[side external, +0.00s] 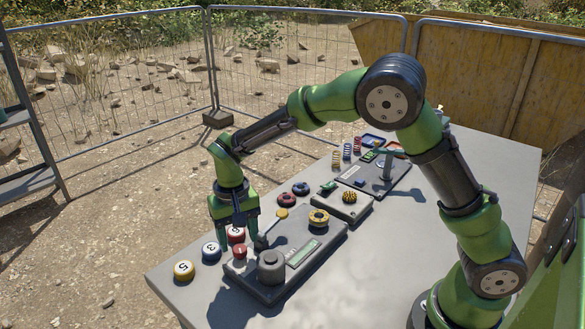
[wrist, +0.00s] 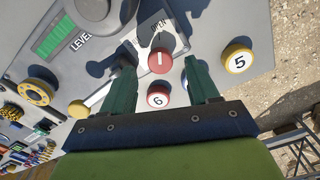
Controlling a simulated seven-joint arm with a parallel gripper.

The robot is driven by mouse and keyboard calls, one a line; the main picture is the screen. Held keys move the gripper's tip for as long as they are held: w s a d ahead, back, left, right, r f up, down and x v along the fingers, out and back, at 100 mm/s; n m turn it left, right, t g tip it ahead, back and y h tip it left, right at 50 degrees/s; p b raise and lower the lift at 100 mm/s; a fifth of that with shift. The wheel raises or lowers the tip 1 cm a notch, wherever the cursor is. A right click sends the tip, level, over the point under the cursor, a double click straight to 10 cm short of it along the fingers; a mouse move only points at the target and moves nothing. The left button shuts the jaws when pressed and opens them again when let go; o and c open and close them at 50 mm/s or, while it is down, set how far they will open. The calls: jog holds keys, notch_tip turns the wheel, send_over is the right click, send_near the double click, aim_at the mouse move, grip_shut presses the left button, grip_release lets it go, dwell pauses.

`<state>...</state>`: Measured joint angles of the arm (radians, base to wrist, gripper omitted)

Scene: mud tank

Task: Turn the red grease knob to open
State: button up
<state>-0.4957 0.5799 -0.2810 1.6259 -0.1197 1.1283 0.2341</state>
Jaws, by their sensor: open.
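The red knob (side external: 240,252) sits at the near-left end of the grey control panel (side external: 312,262). In the wrist view the red knob (wrist: 159,62) has a white mark on top, and the word OPEN is printed beside it. My gripper (side external: 237,239) points down over that end of the panel. In the wrist view my gripper (wrist: 158,66) is open, with one finger to each side of the knob. The fingers look apart from the knob; their exact height over it is hard to tell.
Numbered pieces lie beside the panel: yellow 5 (side external: 184,270), blue 3 (side external: 211,250) and red 6 (wrist: 158,98). A grey cylinder (side external: 271,262), a yellow wheel (side external: 318,218) and a green display (side external: 303,253) are on the panel. More devices stand farther along the table (side external: 398,243).

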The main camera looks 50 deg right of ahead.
aim_at(239, 248)
notch_tip(239, 248, up, 14)
dwell(0.3)
jog(key=shift+r, duration=0.1)
jog(key=s+d+r+t+y, duration=0.1)
jog(key=s+d+t, duration=0.2)
jog(key=s, duration=0.7)
jog(key=s+d+r+t+y, duration=0.1)
jog(key=s+d+t, duration=0.3)
jog(key=s, duration=0.6)
jog(key=d, duration=0.2)
jog(key=shift+s+d+r, duration=0.15)
jog(key=shift+d+r, duration=0.2)
jog(key=shift+d, duration=0.05)
